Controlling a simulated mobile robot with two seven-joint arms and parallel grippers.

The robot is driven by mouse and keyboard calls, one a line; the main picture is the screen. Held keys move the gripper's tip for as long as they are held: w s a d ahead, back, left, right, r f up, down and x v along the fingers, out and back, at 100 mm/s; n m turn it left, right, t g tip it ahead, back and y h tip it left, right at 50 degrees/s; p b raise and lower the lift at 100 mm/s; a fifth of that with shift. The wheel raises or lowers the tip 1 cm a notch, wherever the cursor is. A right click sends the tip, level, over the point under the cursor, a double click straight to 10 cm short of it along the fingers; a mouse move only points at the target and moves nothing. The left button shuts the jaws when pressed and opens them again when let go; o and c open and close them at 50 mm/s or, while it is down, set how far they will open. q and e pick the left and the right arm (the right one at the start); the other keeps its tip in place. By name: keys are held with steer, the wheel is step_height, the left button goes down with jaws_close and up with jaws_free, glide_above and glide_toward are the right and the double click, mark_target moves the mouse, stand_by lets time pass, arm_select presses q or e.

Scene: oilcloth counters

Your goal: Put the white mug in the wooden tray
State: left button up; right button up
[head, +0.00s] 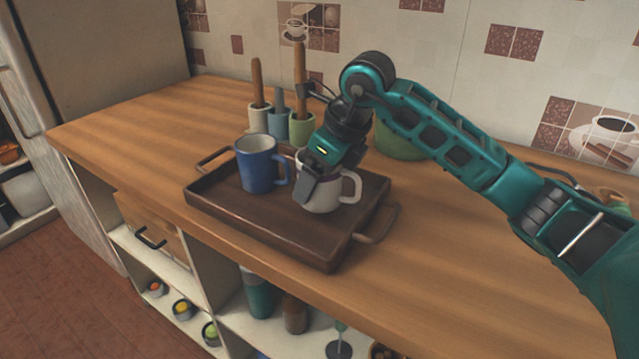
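The white mug (325,196) is upright in or just above the dark wooden tray (275,222), on its right half; I cannot tell whether its base touches the tray floor. Its handle points right. My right gripper (308,188) comes down from above at the mug's left rim. One finger shows outside the mug's wall; the other is hidden, so I cannot tell whether it grips the wall. A blue mug (257,166) stands upright in the tray's left half, close to the gripper. My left gripper is not in view.
Pots with upright wooden handles (260,115) stand behind the tray, and a green bowl (400,146) is behind my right arm. The wooden counter (430,285) is clear at the front right. Open shelves (225,310) are below the counter's front edge.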

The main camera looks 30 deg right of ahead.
steer(key=shift+f, duration=0.65)
steer(key=o, duration=1.1)
steer(key=shift+f, duration=0.15)
steer(key=shift+c, duration=0.2)
steer(key=p+v, duration=0.1)
steer(key=v, duration=1)
steer(key=shift+r, duration=0.25)
steer(key=shift+s+d+r, duration=0.1)
steer(key=shift+s+r, duration=0.1)
steer(key=shift+r, duration=0.1)
